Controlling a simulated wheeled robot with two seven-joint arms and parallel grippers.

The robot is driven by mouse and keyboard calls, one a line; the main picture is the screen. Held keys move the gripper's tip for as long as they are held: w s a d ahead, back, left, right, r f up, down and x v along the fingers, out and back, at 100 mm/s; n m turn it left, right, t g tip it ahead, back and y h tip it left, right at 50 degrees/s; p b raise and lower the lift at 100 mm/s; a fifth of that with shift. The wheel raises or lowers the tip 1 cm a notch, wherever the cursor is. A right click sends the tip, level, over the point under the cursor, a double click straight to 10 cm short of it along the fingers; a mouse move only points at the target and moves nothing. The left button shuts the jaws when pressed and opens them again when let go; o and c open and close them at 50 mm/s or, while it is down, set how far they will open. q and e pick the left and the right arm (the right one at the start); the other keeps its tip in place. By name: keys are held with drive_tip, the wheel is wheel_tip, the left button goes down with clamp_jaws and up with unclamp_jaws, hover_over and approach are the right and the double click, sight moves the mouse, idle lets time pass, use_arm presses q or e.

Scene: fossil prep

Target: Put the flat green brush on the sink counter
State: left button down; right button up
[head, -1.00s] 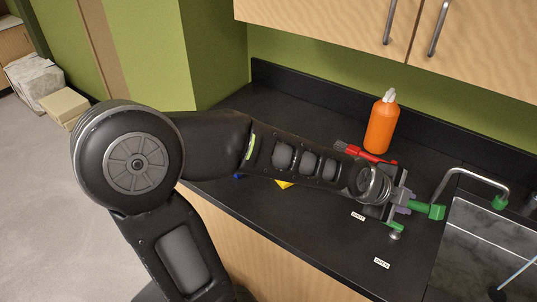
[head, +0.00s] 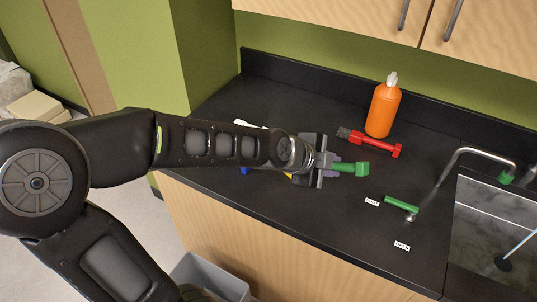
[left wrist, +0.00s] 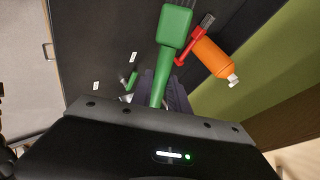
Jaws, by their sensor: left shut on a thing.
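My left gripper (head: 332,168) is shut on the flat green brush (head: 352,168), which points right over the dark sink counter (head: 325,218). In the left wrist view the gripper (left wrist: 166,92) grips the narrow green handle, and the wide green part of the brush (left wrist: 174,27) with its bristles reaches the top edge. I cannot tell whether the brush touches the counter. My right gripper is not in view.
A red brush (head: 372,141) lies before an orange bottle (head: 383,108). A green lever (head: 402,204) stands near two labels, left of the sink (head: 490,225) and faucet (head: 478,152). Blue and yellow things are partly hidden behind my arm. The counter's front middle is clear.

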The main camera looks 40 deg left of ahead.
use_arm(q)
drive_tip(key=shift+w+a+f+m+g, duration=0.1)
drive_tip(key=shift+w+f+m+g, duration=0.1)
drive_tip(key=shift+w+m+g, duration=0.15)
drive_tip(key=a+f+m+g+y+b, duration=0.2)
drive_tip(key=a+m+g, duration=0.3)
drive_tip(key=a+m, duration=0.2)
drive_tip(key=w+a+f+m+g+y+b, duration=0.1)
drive_tip(key=a+f+m+g+y+b, duration=0.1)
drive_tip(key=a+m, duration=0.5)
drive_tip(key=a+g+y, duration=0.1)
drive_tip(key=a+g, duration=0.1)
drive_tip(key=a, duration=0.2)
drive_tip(key=shift+w+a+g, duration=0.15)
drive_tip(key=shift+a+g, duration=0.15)
drive_tip(key=shift+g, duration=0.05)
drive_tip(key=shift+f, duration=0.1)
drive_tip(key=shift+f, duration=3.05)
